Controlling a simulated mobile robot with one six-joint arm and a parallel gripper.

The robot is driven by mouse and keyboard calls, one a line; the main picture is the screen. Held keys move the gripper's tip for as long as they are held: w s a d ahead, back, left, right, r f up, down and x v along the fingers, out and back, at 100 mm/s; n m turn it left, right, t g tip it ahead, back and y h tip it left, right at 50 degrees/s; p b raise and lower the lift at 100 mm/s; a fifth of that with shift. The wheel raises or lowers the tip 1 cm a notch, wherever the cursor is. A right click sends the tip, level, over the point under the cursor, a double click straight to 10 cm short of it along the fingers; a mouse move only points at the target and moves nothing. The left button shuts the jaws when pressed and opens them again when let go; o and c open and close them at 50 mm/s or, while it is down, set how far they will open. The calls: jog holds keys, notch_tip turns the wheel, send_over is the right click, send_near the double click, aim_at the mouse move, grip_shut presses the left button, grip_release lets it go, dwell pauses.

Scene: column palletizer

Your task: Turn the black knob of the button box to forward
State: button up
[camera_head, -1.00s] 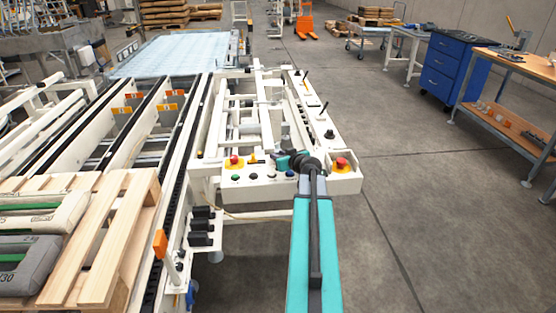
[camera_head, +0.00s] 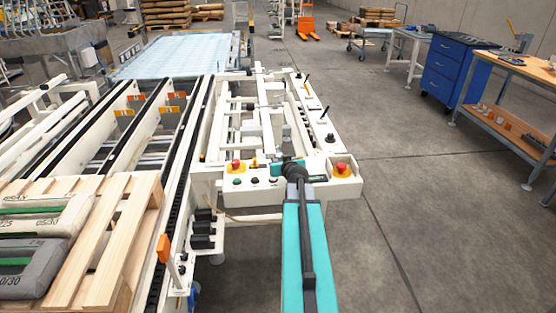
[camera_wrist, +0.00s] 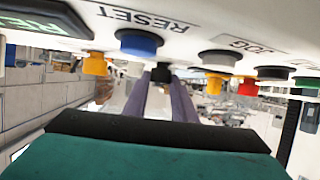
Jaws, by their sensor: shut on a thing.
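The button box (camera_head: 262,196) is a white console at the near end of the white conveyor frame. In the wrist view its panel (camera_wrist: 215,22) hangs inverted across the top, with RESET and JOG labels. The black knob (camera_wrist: 160,74) shows between my fingertips, beyond the blue button (camera_wrist: 138,43). My gripper (camera_wrist: 163,88) is shut on it. In the head view my gripper (camera_head: 284,170) is over the middle of the console, and my arm hides the knob there. The knob's pointer and setting cannot be made out.
Red emergency stops on yellow bases sit at the left (camera_head: 235,166) and right (camera_head: 341,169) of the console. Green, black and white buttons lie left of my gripper. A wooden pallet (camera_head: 105,245) with sacks stands at the near left. Open floor lies to the right.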

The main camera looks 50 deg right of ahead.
jog(key=shift+m+g+h+p, duration=0.5)
jog(key=shift+m+h+p, duration=0.25)
jog(key=shift+p, duration=3.3)
jog(key=shift+a+f+m+p, duration=0.1)
jog(key=shift+m+p, duration=0.15)
jog(key=shift+p, duration=1.05)
jog(key=o, duration=1)
jog(key=shift+o, duration=0.2)
jog(key=shift+w, duration=0.1)
